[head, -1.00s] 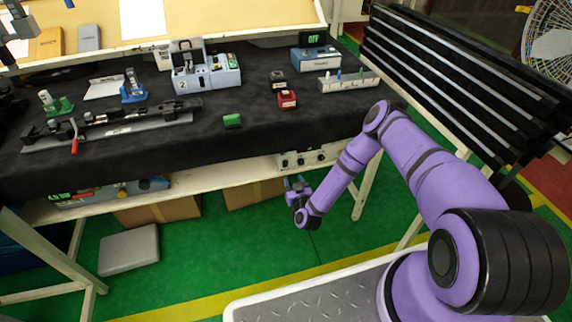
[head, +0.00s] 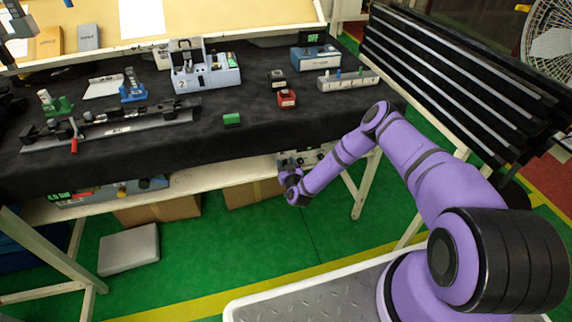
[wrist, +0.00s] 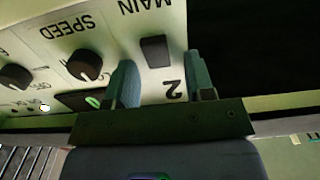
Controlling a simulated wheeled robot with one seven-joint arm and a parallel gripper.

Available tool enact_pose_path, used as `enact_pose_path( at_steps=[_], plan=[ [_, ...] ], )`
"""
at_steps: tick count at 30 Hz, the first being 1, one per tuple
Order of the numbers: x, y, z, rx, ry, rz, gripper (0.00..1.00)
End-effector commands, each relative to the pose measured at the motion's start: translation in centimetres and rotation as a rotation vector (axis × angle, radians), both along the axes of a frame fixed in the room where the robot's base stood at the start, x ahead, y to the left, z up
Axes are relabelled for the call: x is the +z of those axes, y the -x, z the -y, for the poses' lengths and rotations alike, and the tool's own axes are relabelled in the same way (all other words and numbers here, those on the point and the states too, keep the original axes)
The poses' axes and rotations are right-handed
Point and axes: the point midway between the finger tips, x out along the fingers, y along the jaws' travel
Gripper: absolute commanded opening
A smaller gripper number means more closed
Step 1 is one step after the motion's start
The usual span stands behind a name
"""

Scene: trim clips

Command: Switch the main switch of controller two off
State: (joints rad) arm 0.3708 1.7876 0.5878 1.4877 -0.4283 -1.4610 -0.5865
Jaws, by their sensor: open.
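Controller two (wrist: 120,30) fills the upper part of the wrist view, its pale panel seen upside down with a "2" and the label MAIN. Its dark main switch (wrist: 155,51) sits between the label and the digit. My gripper (wrist: 160,72) is open, one finger on each side of the switch in the picture; I cannot tell whether either touches it. In the head view the pale controller (head: 312,156) is on the shelf under the table, partly hidden by my arm. My gripper (head: 284,177) is at its front left, its fingers hard to make out.
A SPEED knob (wrist: 85,64) and another knob (wrist: 14,77) are on the same panel. The black-covered table (head: 240,150) overhangs the shelf (head: 215,178). Another device (head: 110,190) stands on the shelf at left. Cardboard boxes (head: 158,210) are below.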

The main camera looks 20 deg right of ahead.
Motion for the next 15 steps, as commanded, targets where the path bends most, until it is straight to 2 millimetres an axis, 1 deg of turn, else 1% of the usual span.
enact_pose_path(
  at_steps=[1,7,11,15],
  plan=[
    [0.0,0.01,0.0,0.0,0.0,0.0,0.47],
    [0.0,0.02,0.01,0.0,0.0,0.0,0.01],
    [-0.03,0.03,0.0,0.0,0.001,0.004,0.0],
    [-0.26,0.12,-0.05,0.0,0.003,0.067,0.0]
  ],
)
